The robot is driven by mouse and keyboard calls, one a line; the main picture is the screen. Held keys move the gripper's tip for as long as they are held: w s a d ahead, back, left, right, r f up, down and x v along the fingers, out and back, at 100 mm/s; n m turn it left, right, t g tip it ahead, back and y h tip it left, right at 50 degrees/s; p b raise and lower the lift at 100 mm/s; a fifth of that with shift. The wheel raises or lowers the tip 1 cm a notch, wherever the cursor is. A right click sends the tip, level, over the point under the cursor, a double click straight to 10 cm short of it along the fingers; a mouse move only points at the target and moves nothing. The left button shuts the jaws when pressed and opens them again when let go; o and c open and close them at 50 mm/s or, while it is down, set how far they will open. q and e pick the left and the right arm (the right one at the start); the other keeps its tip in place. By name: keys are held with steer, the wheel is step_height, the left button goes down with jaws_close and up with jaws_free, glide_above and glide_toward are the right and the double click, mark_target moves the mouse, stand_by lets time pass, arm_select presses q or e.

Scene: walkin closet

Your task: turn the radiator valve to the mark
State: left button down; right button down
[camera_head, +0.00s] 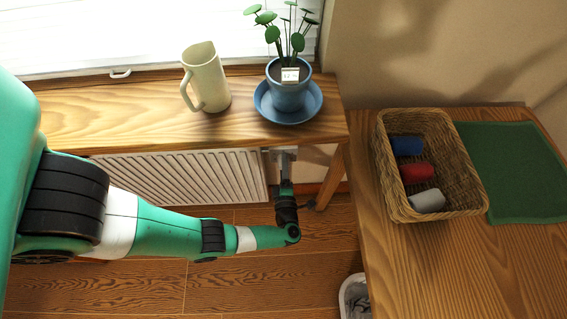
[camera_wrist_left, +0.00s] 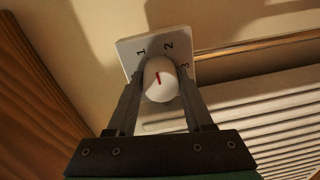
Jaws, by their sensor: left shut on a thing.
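The radiator valve is a round white knob (camera_wrist_left: 161,80) with a red line on its face, in front of a pale plate (camera_wrist_left: 143,46) marked 1, 2 and 3. The red line points up, a little left of the 2. My left gripper (camera_wrist_left: 160,88) is shut on the knob, one finger on each side. In the head view my left gripper (camera_head: 285,162) reaches in beside the right end of the white radiator (camera_head: 185,178), under the wooden shelf; the knob itself cannot be made out there. My right gripper is not in view.
On the shelf (camera_head: 130,120) above stand a cream jug (camera_head: 207,80) and a potted plant (camera_head: 288,90) on a blue saucer. A table (camera_head: 430,270) at right holds a wicker basket (camera_head: 455,150) with rolled cloths and a green mat (camera_head: 520,165). A bin (camera_head: 346,292) stands below.

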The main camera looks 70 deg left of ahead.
arm_select(q)
steer(key=m, duration=0.5)
steer(key=shift+m+p, duration=0.4)
stand_by(0.4)
steer(key=shift+c, duration=1.5)
jaws_free()
steer(key=v, duration=1.1)
steer(key=shift+d, duration=0.35)
steer(key=shift+w+r, duration=0.1)
steer(key=shift+r, duration=0.05)
